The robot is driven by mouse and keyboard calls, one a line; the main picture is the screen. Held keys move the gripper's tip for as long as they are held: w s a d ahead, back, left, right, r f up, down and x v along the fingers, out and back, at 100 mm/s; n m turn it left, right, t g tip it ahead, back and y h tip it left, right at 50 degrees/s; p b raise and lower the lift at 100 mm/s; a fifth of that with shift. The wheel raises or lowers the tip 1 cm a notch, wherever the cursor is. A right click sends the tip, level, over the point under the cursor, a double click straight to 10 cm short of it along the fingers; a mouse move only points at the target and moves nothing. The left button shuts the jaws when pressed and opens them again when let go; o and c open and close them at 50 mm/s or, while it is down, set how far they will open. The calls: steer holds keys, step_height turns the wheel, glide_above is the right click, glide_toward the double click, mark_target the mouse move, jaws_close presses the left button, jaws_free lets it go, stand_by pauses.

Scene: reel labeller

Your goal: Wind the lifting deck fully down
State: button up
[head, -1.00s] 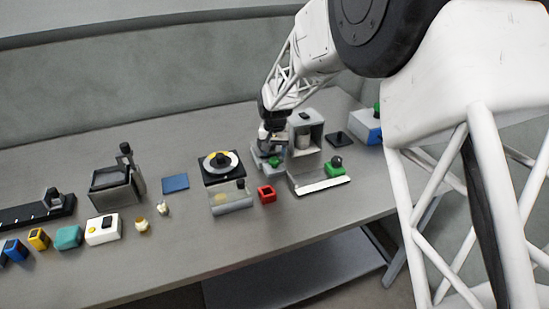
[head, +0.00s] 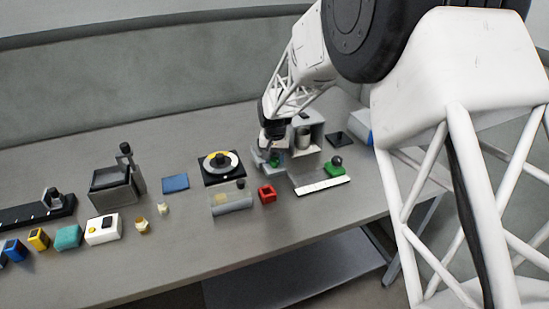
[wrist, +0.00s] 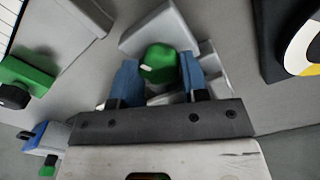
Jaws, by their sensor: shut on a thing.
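A light grey device with a green knob stands right of the table's middle; I take it to be the lifting deck (head: 259,161), partly hidden by my gripper. My gripper (head: 273,151) is over it, pointing down. In the wrist view the two blue fingers of my gripper (wrist: 160,66) stand on either side of the round green knob (wrist: 159,58) and are shut on it. Pale grey parts of the lifting deck (wrist: 150,32) show beyond and beside the knob. The height of the deck cannot be told from these views.
A grey open-fronted housing (head: 315,135) stands close behind my gripper to the right.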

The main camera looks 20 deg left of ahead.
mark_target(274, 159)
steer(key=shift+n, duration=0.3)
steer(key=n, duration=1)
stand_by(0.5)
steer(key=o, duration=0.6)
steer(key=shift+o, duration=0.2)
steer(key=shift+r, duration=0.1)
steer(key=shift+r, duration=3.85)
steer(key=shift+o, duration=0.5)
